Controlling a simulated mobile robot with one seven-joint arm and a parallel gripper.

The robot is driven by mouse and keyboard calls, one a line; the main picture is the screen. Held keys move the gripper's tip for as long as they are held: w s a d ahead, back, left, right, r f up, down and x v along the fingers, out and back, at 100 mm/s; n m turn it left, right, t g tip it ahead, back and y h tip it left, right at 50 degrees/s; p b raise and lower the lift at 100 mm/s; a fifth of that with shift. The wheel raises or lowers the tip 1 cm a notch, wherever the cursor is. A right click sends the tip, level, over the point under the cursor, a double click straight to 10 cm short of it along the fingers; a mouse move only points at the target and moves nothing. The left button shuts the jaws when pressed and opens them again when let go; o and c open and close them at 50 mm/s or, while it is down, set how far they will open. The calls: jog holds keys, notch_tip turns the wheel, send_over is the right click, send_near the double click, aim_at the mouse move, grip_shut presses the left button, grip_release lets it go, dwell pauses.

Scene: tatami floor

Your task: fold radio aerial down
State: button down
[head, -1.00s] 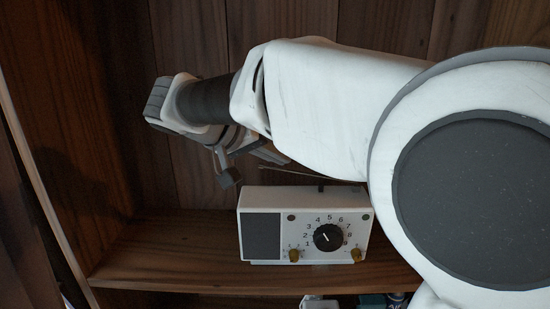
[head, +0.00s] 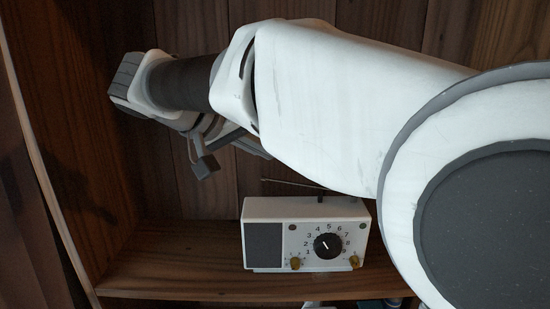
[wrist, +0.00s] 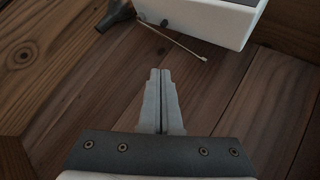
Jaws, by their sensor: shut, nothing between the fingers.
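The white radio (head: 307,209) stands upright on the wooden shelf, with a dark speaker panel at left and a black dial at right. Its thin aerial (head: 290,184) lies nearly level just above the radio top, its left end slightly raised. In the wrist view the radio (wrist: 215,18) is at the top, and the aerial (wrist: 180,40) slants from a dark pivot to a small rounded tip. My gripper (wrist: 161,72) is shut and empty, apart from the aerial. In the head view my gripper (head: 262,153) is above the radio, partly hidden by my arm.
The wooden shelf board (head: 170,270) is bare left of the radio. A side wall (head: 75,130) closes the left, and a plank back panel stands behind. Some items show partly below the shelf. My arm covers the upper right.

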jog(key=shift+v, duration=2.35)
